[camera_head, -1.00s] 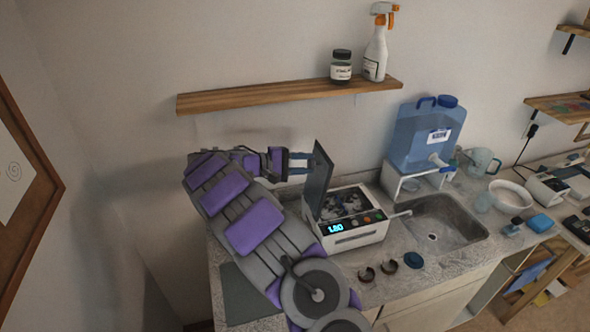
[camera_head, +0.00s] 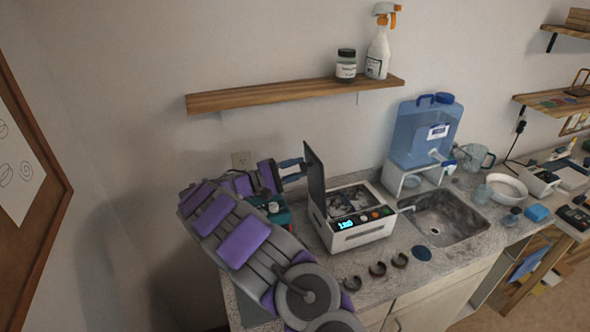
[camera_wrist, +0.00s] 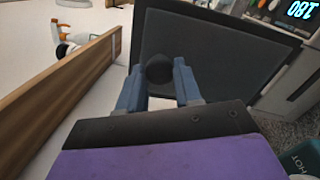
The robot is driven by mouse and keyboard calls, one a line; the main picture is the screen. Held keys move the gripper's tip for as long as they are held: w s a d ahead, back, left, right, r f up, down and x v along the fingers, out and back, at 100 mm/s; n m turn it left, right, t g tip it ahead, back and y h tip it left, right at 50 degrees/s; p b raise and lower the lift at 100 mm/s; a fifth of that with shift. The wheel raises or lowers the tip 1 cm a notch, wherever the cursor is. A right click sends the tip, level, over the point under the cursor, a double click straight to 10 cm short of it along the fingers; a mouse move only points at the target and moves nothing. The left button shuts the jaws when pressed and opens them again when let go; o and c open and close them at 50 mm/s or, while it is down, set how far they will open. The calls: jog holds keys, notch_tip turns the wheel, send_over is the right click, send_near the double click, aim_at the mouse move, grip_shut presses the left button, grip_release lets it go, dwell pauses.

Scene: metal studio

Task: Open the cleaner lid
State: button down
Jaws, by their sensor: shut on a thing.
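The cleaner (camera_head: 358,232) is a white box with a lit display and coloured buttons, standing on the counter left of the sink. Its dark lid (camera_head: 315,180) is raised, roughly upright and leaning slightly left, and the cleaner's inside shows. My gripper (camera_head: 302,163) is at the left, outer side of the lid, near its top. In the wrist view, the blue-grey fingers (camera_wrist: 160,82) close around a dark round knob (camera_wrist: 159,69) on the lid (camera_wrist: 210,50). Part of the knob is hidden by the fingers.
A wooden shelf (camera_head: 290,94) with a spray bottle (camera_head: 378,45) and a jar (camera_head: 346,66) hangs above. A blue water container (camera_head: 425,130) stands right of the cleaner. Dark rings (camera_head: 377,269) lie in front. A teal object (camera_head: 281,214) is partly behind my arm.

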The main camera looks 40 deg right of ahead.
jog(key=shift+f, duration=0.1)
jog(key=c, duration=0.8)
grip_release()
jog(key=shift+o, duration=0.2)
jog(key=p+v, duration=0.1)
jog(key=v, duration=1.1)
